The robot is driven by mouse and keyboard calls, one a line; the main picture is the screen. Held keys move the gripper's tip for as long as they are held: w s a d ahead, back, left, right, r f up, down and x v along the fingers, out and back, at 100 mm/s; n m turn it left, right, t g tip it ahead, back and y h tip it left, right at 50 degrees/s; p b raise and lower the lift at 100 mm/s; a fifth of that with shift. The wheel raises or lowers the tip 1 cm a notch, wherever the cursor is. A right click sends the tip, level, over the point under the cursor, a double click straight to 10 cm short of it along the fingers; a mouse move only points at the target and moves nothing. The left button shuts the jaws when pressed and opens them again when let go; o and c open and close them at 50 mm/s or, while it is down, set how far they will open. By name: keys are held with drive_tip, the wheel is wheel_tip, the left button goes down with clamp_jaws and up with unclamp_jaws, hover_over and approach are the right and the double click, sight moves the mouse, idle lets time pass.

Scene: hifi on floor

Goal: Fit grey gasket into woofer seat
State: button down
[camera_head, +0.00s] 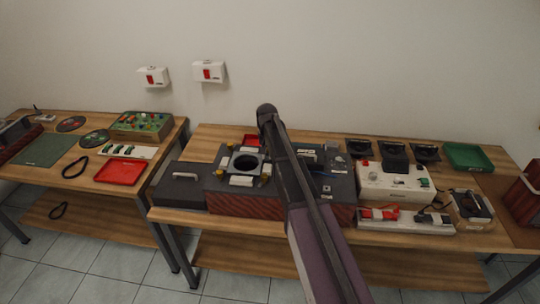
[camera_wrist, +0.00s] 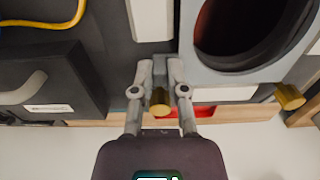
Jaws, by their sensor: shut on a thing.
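The grey gasket (camera_wrist: 222,75) looks like a flat square frame around a large round opening. In the head view the grey frame (camera_head: 232,163) lies over the woofer opening (camera_head: 246,163) of the speaker cabinet (camera_head: 240,203). In the wrist view the dark reddish inside of the woofer opening (camera_wrist: 235,25) shows through it. My gripper (camera_wrist: 160,75) is shut at the gasket's left edge, on a narrow grey part; the exact contact is partly hidden. A brass post (camera_wrist: 160,102) shows between the fingers. Whether the gasket is fully seated cannot be told.
Another brass post (camera_wrist: 289,97) stands near the frame's corner. A dark case (camera_head: 183,186) is left of the cabinet, and a white device (camera_head: 395,183) is to the right. A yellow cable (camera_wrist: 45,22) runs at upper left. My arm hides part of the bench.

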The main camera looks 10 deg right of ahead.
drive_tip(key=shift+f+b, duration=0.6)
drive_tip(key=shift+f, duration=0.1)
drive_tip(key=c, duration=0.6)
unclamp_jaws()
drive_tip(key=shift+w, duration=0.1)
drive_tip(key=shift+r, duration=0.1)
wheel_tip(320, 180, up, 8)
drive_tip(key=p, duration=0.8)
idle(0.3)
drive_tip(key=s+n, duration=0.1)
drive_tip(key=s, duration=0.8)
drive_tip(key=s+n, duration=0.1)
drive_tip(key=s, duration=0.9)
drive_tip(key=s+d+n, duration=0.1)
drive_tip(key=s, duration=0.9)
drive_tip(key=shift+s+d+n, duration=0.1)
drive_tip(key=shift+s+n, duration=0.05)
drive_tip(key=shift+n, duration=0.15)
